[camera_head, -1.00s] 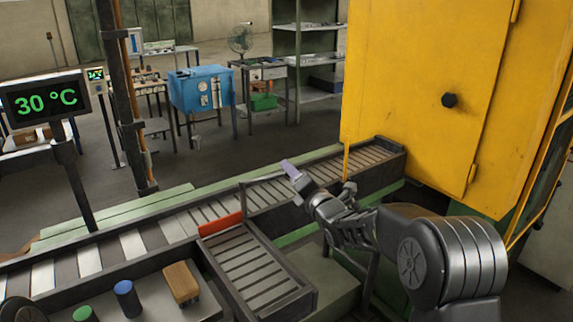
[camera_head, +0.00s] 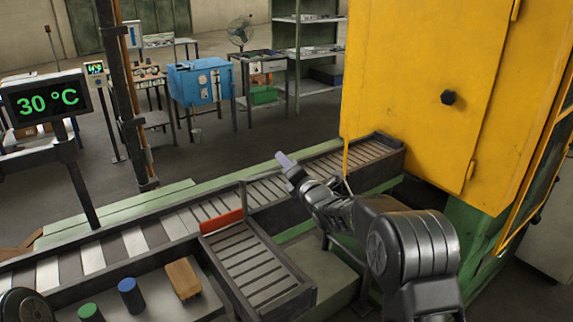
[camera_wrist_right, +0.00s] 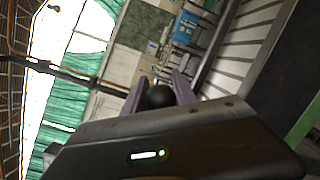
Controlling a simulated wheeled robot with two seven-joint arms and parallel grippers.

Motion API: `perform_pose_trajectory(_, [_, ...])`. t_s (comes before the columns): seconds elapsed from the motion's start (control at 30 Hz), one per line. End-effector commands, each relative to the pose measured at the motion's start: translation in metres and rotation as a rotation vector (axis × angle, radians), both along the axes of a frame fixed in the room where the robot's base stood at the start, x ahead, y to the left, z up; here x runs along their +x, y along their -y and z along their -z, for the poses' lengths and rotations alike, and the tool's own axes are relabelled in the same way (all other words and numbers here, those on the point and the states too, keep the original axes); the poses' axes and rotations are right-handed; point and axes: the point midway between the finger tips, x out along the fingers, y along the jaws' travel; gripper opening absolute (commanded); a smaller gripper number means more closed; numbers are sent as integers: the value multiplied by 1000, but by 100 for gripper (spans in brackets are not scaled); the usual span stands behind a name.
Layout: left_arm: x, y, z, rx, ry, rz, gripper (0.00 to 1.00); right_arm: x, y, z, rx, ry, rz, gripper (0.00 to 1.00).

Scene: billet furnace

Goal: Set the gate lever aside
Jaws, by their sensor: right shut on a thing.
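My right gripper (camera_head: 284,160) is above the roller conveyor, with pale purple fingers pointing up and left. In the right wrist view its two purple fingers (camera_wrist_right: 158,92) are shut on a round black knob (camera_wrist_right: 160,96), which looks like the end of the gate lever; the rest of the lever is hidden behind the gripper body. A red gate plate (camera_head: 221,221) stands where the side rollers meet the main conveyor, with a thin upright post beside it. My left gripper is not in view.
The roller conveyor (camera_head: 185,222) runs to the yellow furnace (camera_head: 420,100) on the right. A side roller section (camera_head: 245,262) lies in front. A tan block (camera_head: 182,279), a blue cylinder (camera_head: 130,294) and a green cylinder (camera_head: 89,312) stand at lower left. A display reads 30 °C.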

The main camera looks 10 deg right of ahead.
Motion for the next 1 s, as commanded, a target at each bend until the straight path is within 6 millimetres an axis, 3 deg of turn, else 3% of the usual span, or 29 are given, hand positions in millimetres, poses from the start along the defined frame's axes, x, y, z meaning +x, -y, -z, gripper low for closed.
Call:
perform_pose_trajectory(0.33, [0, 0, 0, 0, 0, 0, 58, 0, 0, 0, 0, -1, 1, 0])
perform_pose_trajectory(1.0, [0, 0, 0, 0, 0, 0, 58, 0, 0, 1, 0, -1, 1, 0])
